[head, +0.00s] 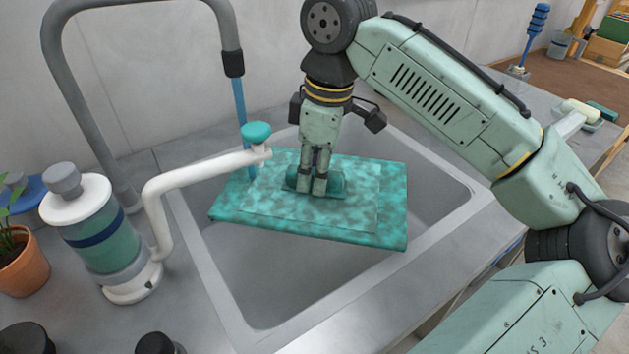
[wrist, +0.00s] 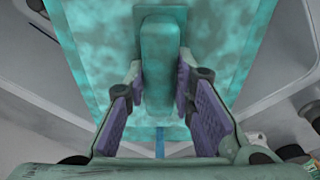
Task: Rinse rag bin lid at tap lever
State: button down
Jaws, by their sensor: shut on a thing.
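The rag bin lid (head: 375,220) is a mottled teal rectangular plate with a raised block handle (head: 333,182). My gripper (head: 319,186) points down and is shut on that handle, holding the lid roughly level over the sink (head: 270,285). In the wrist view the handle (wrist: 158,75) lies between my purple finger pads, with the lid (wrist: 90,40) behind. The grey gooseneck tap (head: 231,62) stands at the back left. A blue stream of water (head: 240,100) runs from its spout down to the lid's back left part. Whether a separate tap lever shows, I cannot tell.
A white pipe with a teal knob (head: 257,132) reaches from a teal and white canister (head: 100,230) over the lid's left back edge. A potted plant (head: 22,262) and dark round caps stand at the left. A blue brush (head: 533,30) stands at the back right.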

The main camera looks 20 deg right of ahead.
aim_at(326, 222)
jog(key=shift+d, duration=0.1)
jog(key=shift+s+d, duration=0.15)
jog(key=shift+d, duration=0.3)
jog(key=shift+a+p, duration=0.15)
jog(key=shift+p, duration=0.15)
jog(key=shift+a, duration=0.5)
jog(key=shift+d+p, duration=0.2)
jog(key=shift+p, duration=0.15)
jog(key=shift+d, duration=0.45)
jog(key=shift+s, duration=0.1)
jog(key=shift+s+a+p, duration=0.25)
jog(key=shift+s+a, duration=0.15)
jog(key=shift+s, duration=0.85)
jog(key=shift+s+a+p, duration=0.25)
jog(key=shift+s+a, duration=0.1)
jog(key=shift+s, duration=0.95)
jog(key=shift+s+a+p, duration=0.25)
jog(key=shift+s+a, duration=0.15)
jog(key=shift+s, duration=0.85)
